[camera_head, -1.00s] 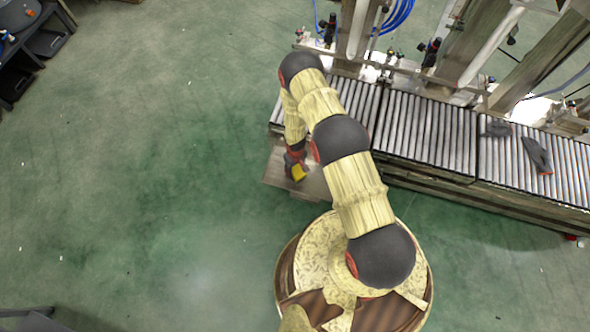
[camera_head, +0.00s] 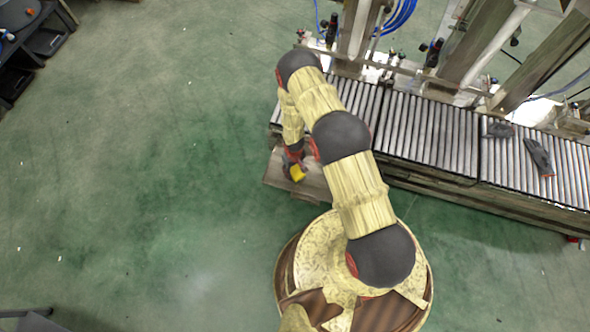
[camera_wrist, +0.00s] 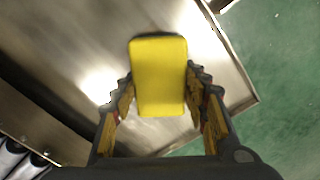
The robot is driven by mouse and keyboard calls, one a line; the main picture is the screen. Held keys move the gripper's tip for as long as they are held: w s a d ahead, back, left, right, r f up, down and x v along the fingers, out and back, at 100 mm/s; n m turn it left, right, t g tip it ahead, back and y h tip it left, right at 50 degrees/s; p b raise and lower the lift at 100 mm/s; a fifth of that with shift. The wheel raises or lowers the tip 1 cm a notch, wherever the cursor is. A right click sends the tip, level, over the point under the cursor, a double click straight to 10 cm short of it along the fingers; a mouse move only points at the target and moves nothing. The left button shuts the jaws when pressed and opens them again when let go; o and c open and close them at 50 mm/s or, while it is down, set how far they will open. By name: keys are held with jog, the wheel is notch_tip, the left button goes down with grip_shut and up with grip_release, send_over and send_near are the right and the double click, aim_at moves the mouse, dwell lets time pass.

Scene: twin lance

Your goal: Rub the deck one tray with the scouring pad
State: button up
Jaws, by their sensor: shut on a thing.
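The scouring pad (camera_wrist: 158,78) is a yellow block with a dark layer at its far edge. My gripper (camera_wrist: 160,98) is shut on it, with a finger at each side, in the wrist view. In the head view the yellow pad (camera_head: 298,173) shows small at the end of my gripper (camera_head: 294,165). The tray (camera_wrist: 75,40) is a grey metal surface with a raised rim, below the pad. In the head view the tray (camera_head: 279,176) stands beside the conveyor, partly hidden by my arm. I cannot tell whether the pad touches it.
A roller conveyor (camera_head: 428,130) runs along the right, with posts and pipes behind it. Dark gloves (camera_head: 538,156) lie on its rollers. A dark shelf unit (camera_head: 30,55) stands at the far left. The green floor on the left is clear.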

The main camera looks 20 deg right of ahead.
aim_at(295, 169)
notch_tip(295, 169, up, 3)
jog(key=shift+s+d+f+p, duration=0.1)
jog(key=shift+s+p, duration=0.05)
jog(key=shift+p, duration=0.35)
jog(key=shift+r+p, duration=1.6)
jog(key=shift+r, duration=0.75)
